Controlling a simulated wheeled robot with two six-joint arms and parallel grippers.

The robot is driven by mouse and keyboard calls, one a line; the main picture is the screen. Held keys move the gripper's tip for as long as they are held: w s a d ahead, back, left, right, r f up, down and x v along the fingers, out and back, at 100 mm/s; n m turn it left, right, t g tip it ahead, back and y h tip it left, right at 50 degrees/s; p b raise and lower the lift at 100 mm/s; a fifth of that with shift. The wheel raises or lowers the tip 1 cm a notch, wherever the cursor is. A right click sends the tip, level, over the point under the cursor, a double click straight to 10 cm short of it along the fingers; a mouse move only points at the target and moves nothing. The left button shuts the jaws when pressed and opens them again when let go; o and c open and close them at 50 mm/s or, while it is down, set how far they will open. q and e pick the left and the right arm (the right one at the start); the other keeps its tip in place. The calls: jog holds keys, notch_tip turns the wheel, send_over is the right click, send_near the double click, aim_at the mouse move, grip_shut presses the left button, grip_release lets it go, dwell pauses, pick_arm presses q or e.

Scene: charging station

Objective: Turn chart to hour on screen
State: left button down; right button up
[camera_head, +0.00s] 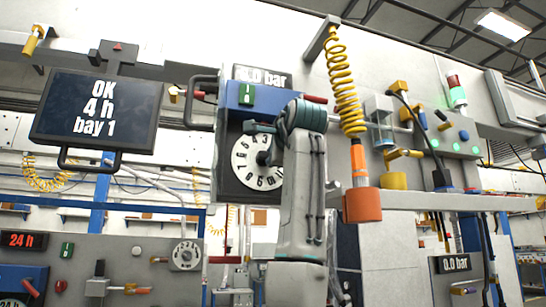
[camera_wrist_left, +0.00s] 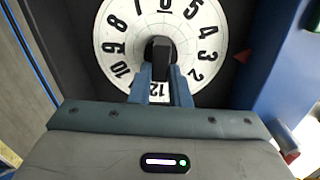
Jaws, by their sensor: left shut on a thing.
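The chart is a white round dial (camera_head: 243,163) with black numbers on a dark panel, partly hidden by my left arm in the head view. In the left wrist view the dial (camera_wrist_left: 118,25) has a dark knob (camera_wrist_left: 160,48) at its centre. My left gripper (camera_wrist_left: 160,73) is shut on that knob, one finger on each side. A small red pointer (camera_wrist_left: 242,56) sits beside the dial, with the 3 nearest to it. The screen (camera_head: 96,112) at the left reads "OK 4 h bay 1". My right gripper is not in view.
A yellow coiled hose (camera_head: 343,80) hangs to the right, above an orange holder (camera_head: 362,205). A grey handle (camera_head: 190,100) sticks out left of the dial.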

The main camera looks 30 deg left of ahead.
pick_arm(q)
jog(key=shift+s+a+m+b, duration=0.15)
jog(key=shift+m+b, duration=0.55)
jog(key=shift+m, duration=1.7)
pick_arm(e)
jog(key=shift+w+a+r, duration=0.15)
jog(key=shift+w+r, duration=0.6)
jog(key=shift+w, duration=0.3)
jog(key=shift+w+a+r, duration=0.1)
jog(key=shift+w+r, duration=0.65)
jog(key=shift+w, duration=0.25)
pick_arm(q)
jog(key=c, duration=1.7)
grip_release()
jog(key=o, duration=0.3)
jog(key=shift+o, duration=0.2)
jog(key=shift+a+f, duration=0.1)
jog(key=shift+f, duration=0.05)
